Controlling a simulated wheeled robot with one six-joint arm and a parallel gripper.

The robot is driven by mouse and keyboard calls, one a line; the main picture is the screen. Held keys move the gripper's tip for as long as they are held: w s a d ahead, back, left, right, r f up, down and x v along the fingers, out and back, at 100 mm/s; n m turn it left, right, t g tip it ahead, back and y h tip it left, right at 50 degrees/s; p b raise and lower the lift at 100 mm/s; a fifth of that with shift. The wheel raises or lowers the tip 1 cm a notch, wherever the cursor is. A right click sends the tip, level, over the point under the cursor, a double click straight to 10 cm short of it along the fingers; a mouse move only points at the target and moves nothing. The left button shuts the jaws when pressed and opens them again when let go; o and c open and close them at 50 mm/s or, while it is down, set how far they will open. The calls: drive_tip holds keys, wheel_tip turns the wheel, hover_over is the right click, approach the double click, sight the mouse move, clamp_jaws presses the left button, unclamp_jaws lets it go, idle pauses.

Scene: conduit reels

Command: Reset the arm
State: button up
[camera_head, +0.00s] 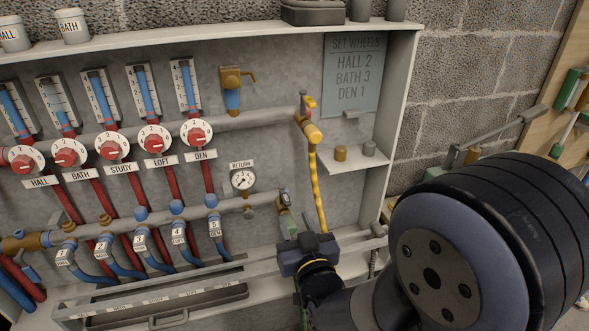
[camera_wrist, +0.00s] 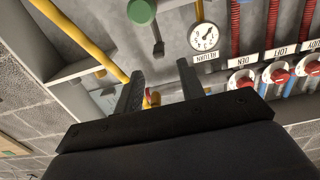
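My gripper (camera_head: 307,243) is in front of the lower right part of the manifold cabinet, below the return gauge (camera_head: 243,179). In the wrist view my gripper (camera_wrist: 160,68) has its two dark fingers apart with nothing between them. A yellow hose (camera_head: 319,185) hangs from the brass valve (camera_head: 312,130) and passes down behind my gripper. A green-handled fitting (camera_head: 287,222) is just left of my gripper; whether they touch cannot be told. My arm's large dark joint fills the lower right of the head view and hides what is behind it.
The cabinet's lower rail (camera_head: 160,287) runs close below my gripper. A small shelf (camera_head: 352,159) with two caps and the cabinet's right side wall (camera_head: 402,110) stand to the right. Red dials (camera_head: 155,140) and blue hoses (camera_head: 128,271) fill the left. A tool board (camera_head: 570,60) is at far right.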

sight(283, 194)
drive_tip(key=b+x, duration=0.1)
drive_tip(key=x, duration=0.8)
drive_tip(key=shift+w+a+f, duration=0.1)
drive_tip(key=shift+w, duration=0.55)
drive_tip(key=shift+y, duration=0.3)
drive_tip(key=shift+s, duration=0.1)
